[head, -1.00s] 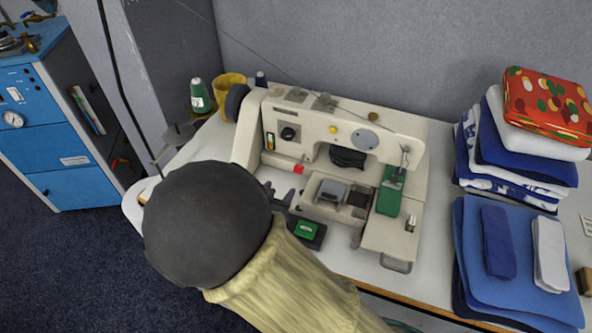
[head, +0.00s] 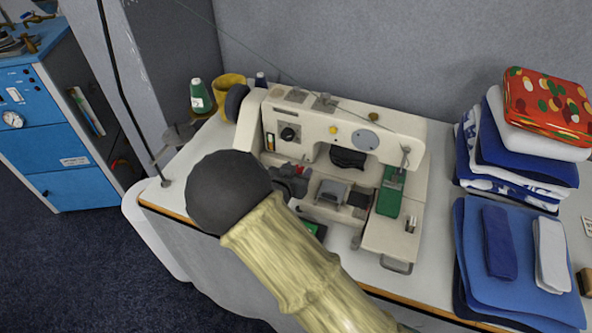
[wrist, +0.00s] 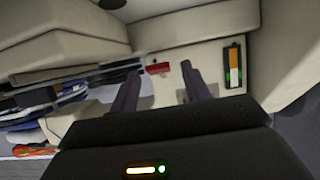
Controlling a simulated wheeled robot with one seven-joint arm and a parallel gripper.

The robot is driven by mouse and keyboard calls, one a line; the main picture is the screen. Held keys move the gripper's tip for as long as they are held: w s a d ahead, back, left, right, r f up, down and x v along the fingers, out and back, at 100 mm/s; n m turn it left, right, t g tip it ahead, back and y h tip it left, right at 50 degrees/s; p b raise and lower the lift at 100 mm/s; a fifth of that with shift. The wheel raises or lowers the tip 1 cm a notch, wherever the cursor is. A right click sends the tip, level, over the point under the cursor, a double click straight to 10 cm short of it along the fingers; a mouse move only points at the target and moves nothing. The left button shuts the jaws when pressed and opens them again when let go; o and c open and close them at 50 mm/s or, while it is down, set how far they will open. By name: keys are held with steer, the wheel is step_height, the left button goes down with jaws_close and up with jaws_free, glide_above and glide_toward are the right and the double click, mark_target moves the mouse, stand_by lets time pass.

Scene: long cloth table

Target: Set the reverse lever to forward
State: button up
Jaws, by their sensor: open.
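The cream sewing machine (head: 345,125) stands on the table. Its small red lever (wrist: 158,68) is on the machine's front, left of a slot with an orange and white strip. In the wrist view the red lever appears between the tips of my open gripper (wrist: 160,72); I cannot tell whether either finger touches it. In the head view my gripper (head: 291,180) is at the machine's left front, close to the body, and covers most of the lever.
A blue cabinet (head: 45,150) stands at far left.

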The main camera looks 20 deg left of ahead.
steer(key=shift+c, duration=0.5)
steer(key=c, duration=0.9)
